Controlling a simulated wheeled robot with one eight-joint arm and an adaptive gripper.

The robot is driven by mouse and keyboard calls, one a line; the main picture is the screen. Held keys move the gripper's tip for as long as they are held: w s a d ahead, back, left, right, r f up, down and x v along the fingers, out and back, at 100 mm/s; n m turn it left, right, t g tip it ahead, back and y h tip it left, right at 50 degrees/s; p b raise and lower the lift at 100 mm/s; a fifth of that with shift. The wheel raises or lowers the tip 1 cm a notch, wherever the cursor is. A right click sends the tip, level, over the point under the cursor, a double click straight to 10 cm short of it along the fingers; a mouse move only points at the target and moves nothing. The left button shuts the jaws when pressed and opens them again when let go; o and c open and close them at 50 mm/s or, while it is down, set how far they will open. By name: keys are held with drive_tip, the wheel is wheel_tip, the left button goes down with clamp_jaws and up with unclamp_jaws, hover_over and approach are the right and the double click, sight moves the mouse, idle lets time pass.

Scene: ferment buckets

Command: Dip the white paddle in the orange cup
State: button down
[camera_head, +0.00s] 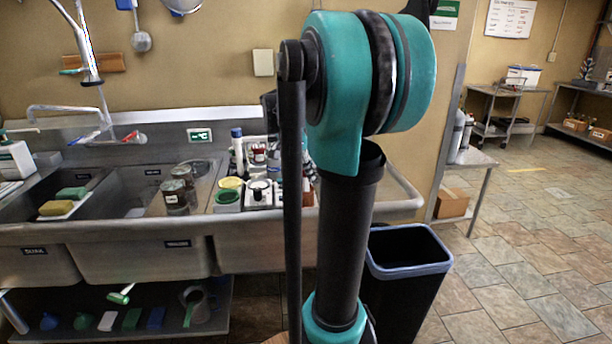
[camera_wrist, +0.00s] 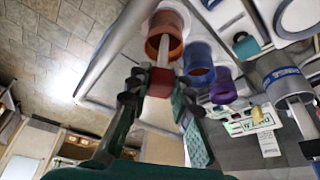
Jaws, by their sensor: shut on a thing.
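In the wrist view, my gripper (camera_wrist: 158,88) is shut on a red block-like grip (camera_wrist: 160,82). A narrow white paddle (camera_wrist: 164,50) extends from that grip. The orange cup (camera_wrist: 177,47) is just beyond my fingers, and the paddle's white part overlaps its opening. I cannot tell how deep the tip is or whether it touches the cup. A blue cup (camera_wrist: 200,62) and a purple cup (camera_wrist: 223,88) stand beside the orange one. In the head view my arm hides the gripper and paddle, and I cannot make out the orange cup there.
A metal sink (camera_head: 140,245) spans the left of the head view, with jars (camera_head: 174,196) and a yellow-topped container (camera_head: 230,184) on it. A dark bin (camera_head: 405,285) stands on the floor near my arm. A silver canister (camera_wrist: 283,75) is right of the cups. The tiled floor at right is clear.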

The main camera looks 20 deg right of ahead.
drive_tip(key=shift+r, duration=3.4)
